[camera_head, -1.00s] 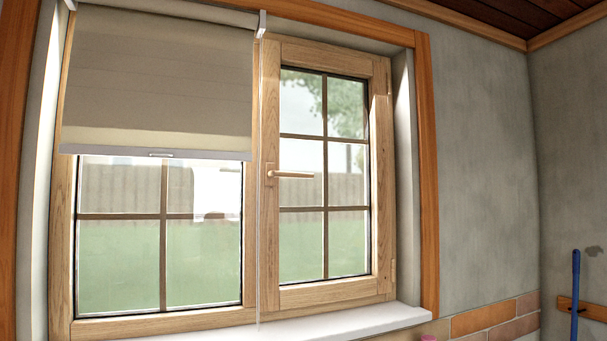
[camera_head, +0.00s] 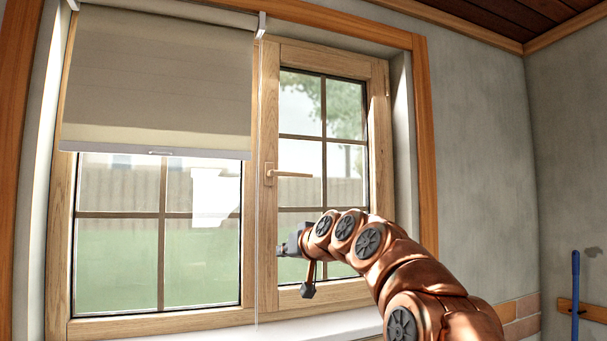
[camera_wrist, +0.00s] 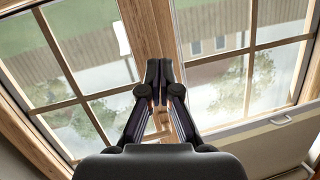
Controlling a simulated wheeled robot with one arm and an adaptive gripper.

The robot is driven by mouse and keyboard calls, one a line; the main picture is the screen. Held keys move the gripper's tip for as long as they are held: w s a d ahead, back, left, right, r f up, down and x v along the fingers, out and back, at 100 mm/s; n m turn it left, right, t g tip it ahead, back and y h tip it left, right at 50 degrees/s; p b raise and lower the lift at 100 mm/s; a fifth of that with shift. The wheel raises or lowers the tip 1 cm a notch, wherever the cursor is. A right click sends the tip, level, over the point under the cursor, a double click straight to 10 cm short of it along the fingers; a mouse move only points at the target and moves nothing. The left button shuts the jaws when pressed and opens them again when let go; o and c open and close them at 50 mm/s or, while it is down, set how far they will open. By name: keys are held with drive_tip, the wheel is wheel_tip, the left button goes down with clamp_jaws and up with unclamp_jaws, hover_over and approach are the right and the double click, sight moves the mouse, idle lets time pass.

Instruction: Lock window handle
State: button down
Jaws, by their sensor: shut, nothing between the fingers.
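The window handle (camera_head: 290,174) is pale and wood-toned, on the left stile of the right-hand sash. Its lever lies horizontal and points right. The right-hand sash (camera_head: 383,225) looks closed in its frame. My gripper (camera_head: 282,251) is in front of the same stile, below the handle and apart from it. In the wrist view my gripper (camera_wrist: 159,70) has its fingertips together and empty, over the wooden stiles. Part of the handle (camera_wrist: 158,124) shows there between the finger linkages, and the gripper body hides some of it.
A beige roller blind (camera_head: 155,85) covers the upper left pane, with a thin cord (camera_head: 259,200) hanging near the middle. A white sill (camera_head: 330,325) runs below. A blue-handled tool (camera_head: 575,290) hangs at the far right. The space around the handle is clear.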

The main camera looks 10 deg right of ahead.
drive_tip(key=w+d+r+t, duration=0.1)
drive_tip(key=d+r+t, duration=0.1)
drive_tip(key=r, duration=0.4)
drive_tip(key=w+d+r+t+h+b, duration=0.1)
drive_tip(key=d+r+t, duration=0.2)
drive_tip(key=r, duration=0.4)
drive_tip(key=w+d+r+t, duration=0.1)
drive_tip(key=d+r+t, duration=0.2)
drive_tip(key=r, duration=0.3)
drive_tip(key=shift+d+r+m+t+b, duration=0.2)
drive_tip(key=shift+d+m+t+b, duration=0.1)
drive_tip(key=shift+t, duration=0.6)
drive_tip(key=w+a+r+p, duration=0.1)
drive_tip(key=w+a+p, duration=0.1)
drive_tip(key=w+p, duration=0.7)
drive_tip(key=shift+p, duration=1.3)
